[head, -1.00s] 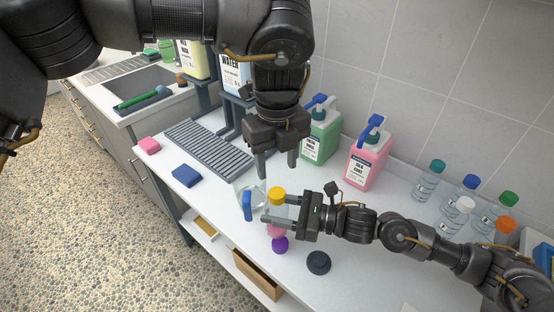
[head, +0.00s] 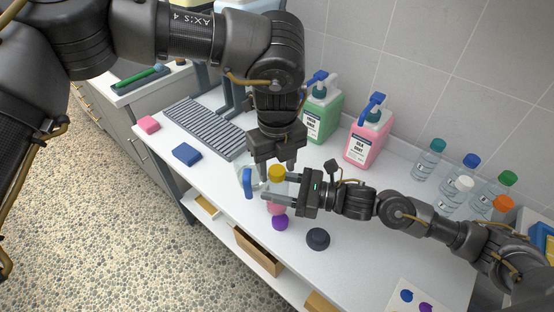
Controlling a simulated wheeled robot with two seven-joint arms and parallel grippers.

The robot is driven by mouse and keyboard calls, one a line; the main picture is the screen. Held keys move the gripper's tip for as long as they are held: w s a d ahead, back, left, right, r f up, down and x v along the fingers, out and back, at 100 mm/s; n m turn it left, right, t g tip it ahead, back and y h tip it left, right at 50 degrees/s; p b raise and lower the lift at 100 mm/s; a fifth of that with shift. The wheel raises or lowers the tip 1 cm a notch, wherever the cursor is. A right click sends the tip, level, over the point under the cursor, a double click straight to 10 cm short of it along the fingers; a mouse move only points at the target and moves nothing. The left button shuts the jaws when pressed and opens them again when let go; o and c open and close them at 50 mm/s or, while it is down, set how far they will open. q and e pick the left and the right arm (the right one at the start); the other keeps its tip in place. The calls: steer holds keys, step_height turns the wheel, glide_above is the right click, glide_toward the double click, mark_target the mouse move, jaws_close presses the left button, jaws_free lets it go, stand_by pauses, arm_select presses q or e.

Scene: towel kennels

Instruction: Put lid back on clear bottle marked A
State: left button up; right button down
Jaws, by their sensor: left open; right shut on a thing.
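My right gripper (head: 270,187) comes in from the right and is shut on a bottle. A yellow cap (head: 277,172) shows above its fingers and a pink part (head: 277,208) below them; the fingers hide the middle. My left gripper (head: 278,166) points down from above, open, its fingers at the level of the yellow cap. I cannot tell whether they touch it. A clear vessel with a blue part (head: 248,183) stands just left of the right fingertips. A purple round piece (head: 280,222) and a dark round knobbed piece (head: 318,239) lie on the counter. No letter A is readable.
Several clear bottles with coloured caps (head: 461,191) stand at the right by the wall. Green (head: 322,117) and pink (head: 368,142) pump jugs stand behind the grippers. A grey rack (head: 205,126), blue sponge (head: 187,154) and pink sponge (head: 148,124) are at left. Counter front right is mostly clear.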

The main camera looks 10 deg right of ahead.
arm_select(q)
steer(key=shift+c, duration=0.2)
steer(key=c, duration=1)
steer(key=o, duration=1.2)
step_height(320, 180, up, 12)
